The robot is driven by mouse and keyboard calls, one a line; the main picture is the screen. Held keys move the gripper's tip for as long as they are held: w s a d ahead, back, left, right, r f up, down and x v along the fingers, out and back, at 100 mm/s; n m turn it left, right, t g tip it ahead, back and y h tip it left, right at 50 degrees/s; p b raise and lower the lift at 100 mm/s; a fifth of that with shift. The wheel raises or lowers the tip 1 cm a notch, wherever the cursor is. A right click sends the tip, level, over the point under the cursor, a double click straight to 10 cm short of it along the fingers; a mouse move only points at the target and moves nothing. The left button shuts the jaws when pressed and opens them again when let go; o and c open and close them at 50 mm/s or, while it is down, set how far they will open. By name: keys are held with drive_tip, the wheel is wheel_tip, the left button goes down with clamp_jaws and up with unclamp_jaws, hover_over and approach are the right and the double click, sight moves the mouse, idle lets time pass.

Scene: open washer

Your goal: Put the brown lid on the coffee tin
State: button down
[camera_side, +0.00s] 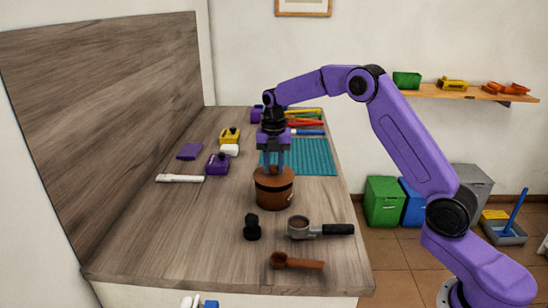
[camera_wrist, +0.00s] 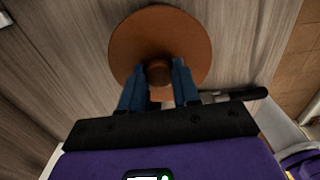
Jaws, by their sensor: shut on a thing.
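The coffee tin (camera_side: 274,196) stands upright on the counter, a brown cylinder with a small light mark on its side. The brown lid (camera_side: 262,176) is at the top of the tin; in the wrist view the lid (camera_wrist: 160,32) is a round brown disc with a knob in its middle. My gripper (camera_side: 274,170) points straight down over the tin, its blue fingers shut on the knob. The wrist view shows the fingers (camera_wrist: 159,75) on both sides of the knob. The lid hides the tin in the wrist view. I cannot tell whether the lid is fully seated.
Purple, yellow and white items (camera_side: 218,163) are to the left. The front left counter is clear.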

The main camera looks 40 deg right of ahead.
drive_tip(key=shift+f, duration=1)
idle(0.7)
drive_tip(key=c, duration=0.7)
unclamp_jaws()
drive_tip(key=shift+c, duration=1)
drive_tip(key=shift+r, duration=2.95)
